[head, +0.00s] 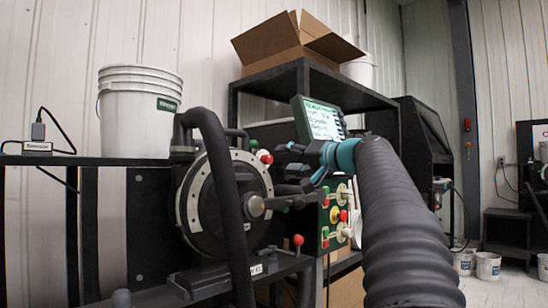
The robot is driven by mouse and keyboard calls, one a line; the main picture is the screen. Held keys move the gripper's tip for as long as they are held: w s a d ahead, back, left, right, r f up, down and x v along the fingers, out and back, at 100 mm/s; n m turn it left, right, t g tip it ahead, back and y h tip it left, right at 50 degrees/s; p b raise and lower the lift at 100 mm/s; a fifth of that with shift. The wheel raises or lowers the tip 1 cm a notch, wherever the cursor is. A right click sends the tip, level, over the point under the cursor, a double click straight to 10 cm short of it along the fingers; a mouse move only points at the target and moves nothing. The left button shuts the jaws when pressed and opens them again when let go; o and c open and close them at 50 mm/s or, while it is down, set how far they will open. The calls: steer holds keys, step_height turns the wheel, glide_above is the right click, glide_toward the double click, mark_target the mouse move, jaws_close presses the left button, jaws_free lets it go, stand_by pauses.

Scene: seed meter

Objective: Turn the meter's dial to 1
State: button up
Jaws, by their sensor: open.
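The seed meter (205,215) stands left of centre, a round black housing with a pale marked ring around its face. A grey knob with a short arm (256,206) sticks out at its right side. The marks on the ring are too small to read, so I cannot tell the dial's setting. A thick black hose crosses in front of the face and hides part of it. My arm comes in from the lower right, and my gripper (284,168) is open at the upper right of the meter. Its fingers are small and dark here; I cannot tell whether they touch anything.
A control panel with coloured buttons (337,215) stands right of the meter, behind my arm. A small screen (322,121) is above my wrist. A red-knobbed lever (298,241) stands below. A white bucket (138,112) sits on the left shelf, and an open carton (295,42) on the rack.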

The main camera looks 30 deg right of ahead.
mark_target(270, 159)
steer(key=p+x, duration=0.1)
steer(key=x, duration=0.4)
steer(key=shift+w+a, duration=0.2)
steer(key=shift+w, duration=0.15)
jaws_close()
steer(key=shift+f, duration=0.1)
